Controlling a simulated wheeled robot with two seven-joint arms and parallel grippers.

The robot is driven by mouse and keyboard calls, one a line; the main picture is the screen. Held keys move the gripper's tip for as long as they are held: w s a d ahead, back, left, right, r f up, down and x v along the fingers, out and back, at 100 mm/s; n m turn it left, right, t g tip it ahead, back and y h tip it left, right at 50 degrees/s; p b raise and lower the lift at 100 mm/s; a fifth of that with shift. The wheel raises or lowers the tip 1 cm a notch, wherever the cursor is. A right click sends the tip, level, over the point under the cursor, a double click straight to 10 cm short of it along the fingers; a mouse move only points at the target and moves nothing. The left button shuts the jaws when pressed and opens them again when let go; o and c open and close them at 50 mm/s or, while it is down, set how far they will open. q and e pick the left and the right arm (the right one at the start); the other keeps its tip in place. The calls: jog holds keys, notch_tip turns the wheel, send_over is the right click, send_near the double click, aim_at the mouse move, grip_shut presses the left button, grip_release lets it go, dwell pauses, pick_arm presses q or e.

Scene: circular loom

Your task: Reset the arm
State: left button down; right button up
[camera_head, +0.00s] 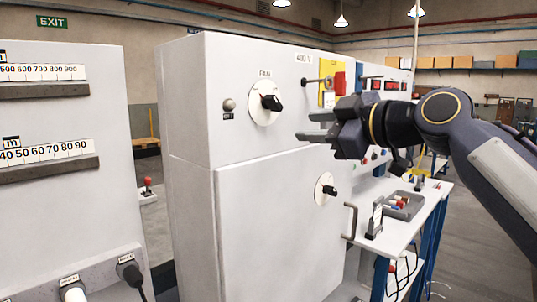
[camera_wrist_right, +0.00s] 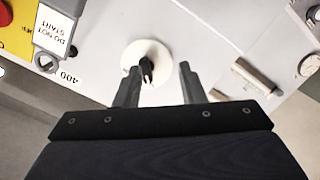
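My right gripper (camera_head: 308,126) reaches in from the right in the head view, its fingers pointing left in front of the white cabinet (camera_head: 268,215). In the right wrist view the gripper (camera_wrist_right: 157,78) is open, with its two fingers apart and nothing held. A black knob (camera_wrist_right: 147,70) on a white round dial (camera_wrist_right: 134,54) shows beyond the gap between them. In the head view, the upper black knob (camera_head: 272,103) is to the left of the fingertips, on its white dial (camera_head: 258,112). My left gripper is not in view.
A lower knob (camera_head: 329,190) and a door handle (camera_head: 350,222) are on the cabinet front. A white bench (camera_head: 405,230) with a grey tray (camera_head: 404,206) stands below my right arm. A DO NOT START tag (camera_wrist_right: 54,30) hangs at the upper left in the wrist view.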

jog(key=s+d+f+m+g+h+p, duration=0.2)
jog(key=s+d+f+m, duration=0.2)
jog(key=s+f, duration=0.5)
jog(key=s+d+f+m+g+h+p, duration=0.2)
jog(key=s+f+m, duration=0.5)
jog(key=f, duration=0.7)
jog(key=s+d+f+m+g+h+p, duration=0.2)
jog(key=s+d+f+m, duration=0.3)
jog(key=s+f, duration=0.6)
jog(key=shift+s+d+f+m+h+p, duration=0.35)
jog(key=shift+s+m+h+p, duration=0.3)
jog(key=shift+h, duration=0.15)
